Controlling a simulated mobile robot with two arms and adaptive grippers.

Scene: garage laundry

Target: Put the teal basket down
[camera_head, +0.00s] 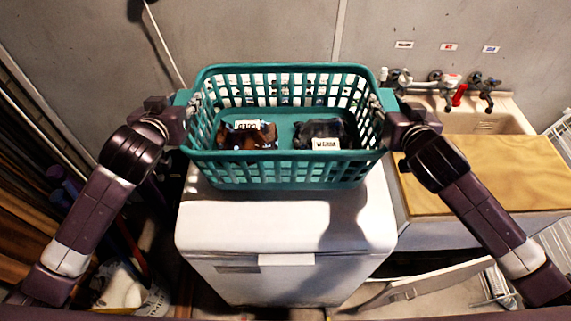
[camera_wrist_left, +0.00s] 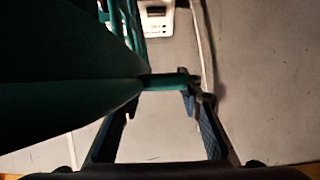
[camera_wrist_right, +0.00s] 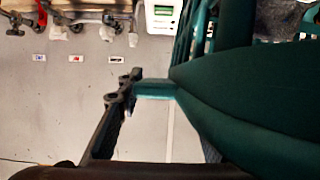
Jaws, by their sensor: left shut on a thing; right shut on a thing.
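The teal basket (camera_head: 270,170) is level over the white machine (camera_head: 285,228); whether it touches the top I cannot tell. Inside lie a brown bundle (camera_head: 247,136) and a dark bundle (camera_head: 320,133), each with a white label. My left gripper (camera_head: 186,104) is shut on the basket's left end, and a teal handle piece (camera_wrist_left: 165,81) shows between its fingers in the left wrist view. My right gripper (camera_head: 392,104) is shut on the right end; a teal handle piece (camera_wrist_right: 155,88) shows at its finger in the right wrist view. The basket hides the back of the machine's top.
A sink (camera_head: 480,122) with several taps and a wooden board (camera_head: 490,172) stand to the right. Long boards (camera_head: 25,150) lean at the left. The front of the machine's top is clear. A grey wall (camera_head: 270,30) is behind.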

